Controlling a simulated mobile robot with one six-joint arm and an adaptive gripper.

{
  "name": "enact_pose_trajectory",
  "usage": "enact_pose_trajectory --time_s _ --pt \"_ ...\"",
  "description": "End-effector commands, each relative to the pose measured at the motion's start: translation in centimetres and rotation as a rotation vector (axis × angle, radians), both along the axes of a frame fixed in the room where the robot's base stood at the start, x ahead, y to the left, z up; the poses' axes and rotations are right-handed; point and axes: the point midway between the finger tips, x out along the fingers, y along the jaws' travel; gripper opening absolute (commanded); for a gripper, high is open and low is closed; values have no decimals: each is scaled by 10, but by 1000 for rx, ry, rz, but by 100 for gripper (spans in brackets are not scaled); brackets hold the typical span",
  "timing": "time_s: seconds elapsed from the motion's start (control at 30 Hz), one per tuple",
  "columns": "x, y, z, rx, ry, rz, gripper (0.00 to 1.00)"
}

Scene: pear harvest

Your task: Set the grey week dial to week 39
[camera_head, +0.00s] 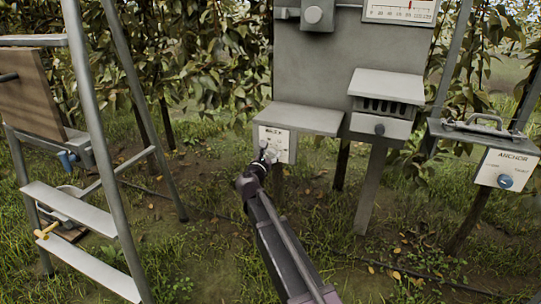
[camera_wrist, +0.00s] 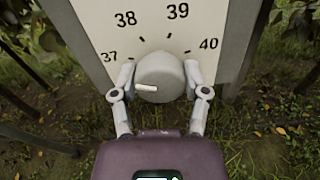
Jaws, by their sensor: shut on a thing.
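The grey week dial (camera_wrist: 165,72) is a round knob on a white plate (camera_wrist: 125,45) printed with 37, 38, 39 and 40 in the wrist view. Its white pointer mark (camera_wrist: 146,88) lies nearly level and points left, below the tick by 37 and away from 39 (camera_wrist: 177,11). My gripper (camera_wrist: 160,80) is shut on the dial, one finger on its left side and one on its right. In the head view my gripper (camera_head: 265,158) reaches the white week plate (camera_head: 279,140) and hides most of the dial.
A small grey roof (camera_head: 295,118) juts out above the week plate. A slatted box (camera_head: 385,105) stands to its right, and an ANCHOR panel (camera_head: 507,170) with a blue knob is farther right. A ladder (camera_head: 75,210) stands left. Grass lies below.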

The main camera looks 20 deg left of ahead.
Motion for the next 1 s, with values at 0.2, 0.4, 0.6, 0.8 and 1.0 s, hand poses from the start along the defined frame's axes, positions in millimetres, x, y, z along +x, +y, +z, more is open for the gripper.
enact_pose_trajectory --time_s 0.2,0.4,0.6,0.8,1.0 --pt "2 0 0 141 -13 0 11" --pt "2 0 0 317 -29 0 11" --pt "2 0 1 506 -46 0 11" --pt "2 0 1 695 -63 0 11" --pt "2 0 1 884 -79 1 11"
